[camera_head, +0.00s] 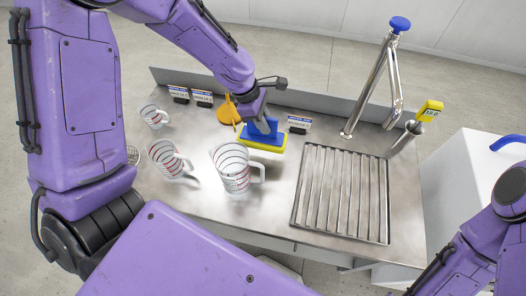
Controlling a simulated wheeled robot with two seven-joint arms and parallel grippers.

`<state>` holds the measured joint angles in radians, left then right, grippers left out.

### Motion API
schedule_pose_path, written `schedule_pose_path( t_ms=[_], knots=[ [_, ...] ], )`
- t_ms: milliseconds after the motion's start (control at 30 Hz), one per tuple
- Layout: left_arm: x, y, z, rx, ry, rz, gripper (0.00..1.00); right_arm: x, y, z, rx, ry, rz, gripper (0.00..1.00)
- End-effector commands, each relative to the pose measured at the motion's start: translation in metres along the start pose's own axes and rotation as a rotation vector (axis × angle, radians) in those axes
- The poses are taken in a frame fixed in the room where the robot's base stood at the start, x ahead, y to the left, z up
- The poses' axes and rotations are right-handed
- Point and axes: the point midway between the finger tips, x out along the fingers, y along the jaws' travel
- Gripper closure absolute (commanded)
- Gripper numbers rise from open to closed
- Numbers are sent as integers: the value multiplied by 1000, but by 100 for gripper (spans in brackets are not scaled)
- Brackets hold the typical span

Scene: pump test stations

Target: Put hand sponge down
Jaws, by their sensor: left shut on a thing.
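The hand sponge (262,142) has a blue top grip and a yellow pad. It is at the back middle of the steel counter, in front of the small label stands. My left gripper (262,122) is above it and shut on its blue grip. The arm reaches in from the left and points down. The pad is at or very close to the counter surface; I cannot tell whether it touches. My right arm shows at the lower right, but its gripper is outside the picture.
Several clear measuring jugs stand left and front of the sponge, the largest (234,170) close by. An orange item (228,112) is behind left. Label stands (299,123) line the back. A slatted drain grate (342,195) and a steel tap (372,85) are right.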

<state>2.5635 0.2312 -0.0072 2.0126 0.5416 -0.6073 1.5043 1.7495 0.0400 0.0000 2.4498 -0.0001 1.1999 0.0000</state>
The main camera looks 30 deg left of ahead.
Motion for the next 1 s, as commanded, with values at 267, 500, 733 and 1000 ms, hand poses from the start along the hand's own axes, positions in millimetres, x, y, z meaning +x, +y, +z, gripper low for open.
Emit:
schedule_pose_path(
  t_ms=[267,500,733,1000],
  knots=[
    [49,-1,-20,-4,-1,-3,100,0,0,0,0,0,0,57],
    [85,-1,-35,-5,-1,-1,100,-1,0,-1,0,0,0,57],
    [87,-1,-36,-3,0,1,100,-1,0,-1,0,0,0,57],
    [90,-1,-38,-3,0,0,55,-1,0,0,0,0,0,57]
  ],
)
